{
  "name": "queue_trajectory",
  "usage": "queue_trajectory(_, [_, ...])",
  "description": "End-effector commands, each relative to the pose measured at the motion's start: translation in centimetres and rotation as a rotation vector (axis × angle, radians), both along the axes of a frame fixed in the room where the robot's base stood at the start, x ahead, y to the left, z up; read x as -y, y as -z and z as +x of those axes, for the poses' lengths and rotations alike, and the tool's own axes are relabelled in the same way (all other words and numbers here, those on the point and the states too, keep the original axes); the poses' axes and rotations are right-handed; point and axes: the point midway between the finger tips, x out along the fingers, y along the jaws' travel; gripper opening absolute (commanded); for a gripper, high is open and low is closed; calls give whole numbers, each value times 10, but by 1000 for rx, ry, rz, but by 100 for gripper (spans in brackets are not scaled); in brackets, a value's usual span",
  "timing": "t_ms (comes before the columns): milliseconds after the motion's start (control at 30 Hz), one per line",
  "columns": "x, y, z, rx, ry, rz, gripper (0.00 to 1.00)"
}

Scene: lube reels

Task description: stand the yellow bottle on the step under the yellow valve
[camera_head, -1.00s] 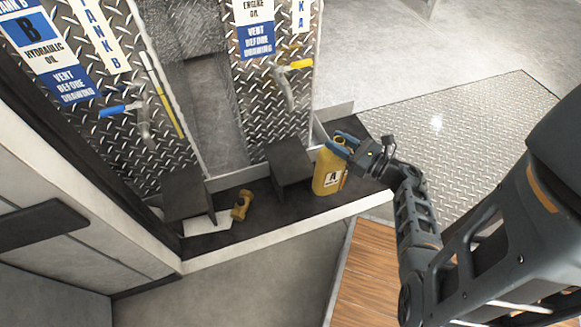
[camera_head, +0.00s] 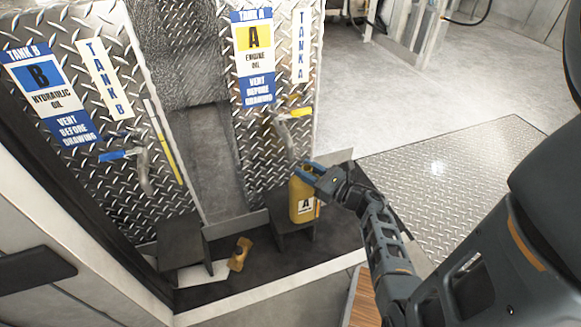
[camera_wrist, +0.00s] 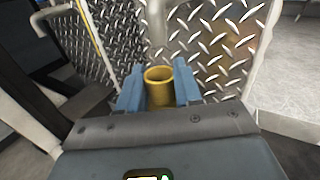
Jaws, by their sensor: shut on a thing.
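The yellow bottle (camera_head: 302,201), with an "A" label, is upright in front of the TANK A panel. My gripper (camera_head: 309,172) is shut on its upper part, with blue fingers on both sides. In the wrist view, the bottle's round yellow neck (camera_wrist: 159,88) sits between the fingers. The yellow valve (camera_head: 294,115) is above the bottle. The dark step (camera_head: 280,220) under that valve is partly hidden by the bottle. The bottle's base appears over the step top; I cannot tell whether it touches.
A blue valve (camera_head: 122,154) is on the TANK B panel, with another dark step (camera_head: 182,238) below. A small yellow-brown object (camera_head: 240,254) lies on the dark ledge (camera_head: 270,258) between the steps, near a white sheet (camera_head: 203,275). The ledge has a pale front edge.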

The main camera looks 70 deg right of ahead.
Motion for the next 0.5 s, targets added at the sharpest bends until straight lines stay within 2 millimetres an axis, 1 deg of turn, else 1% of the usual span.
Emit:
queue_trajectory(33, [4, -1, 8, 3, -1, -4, 0])
queue_trajectory(100, [7, -1, 15, 2, 0, -3, 0])
queue_trajectory(333, [11, -1, 27, 2, 1, -3, 0])
queue_trajectory(500, [16, 0, 43, 2, 0, -3, 0])
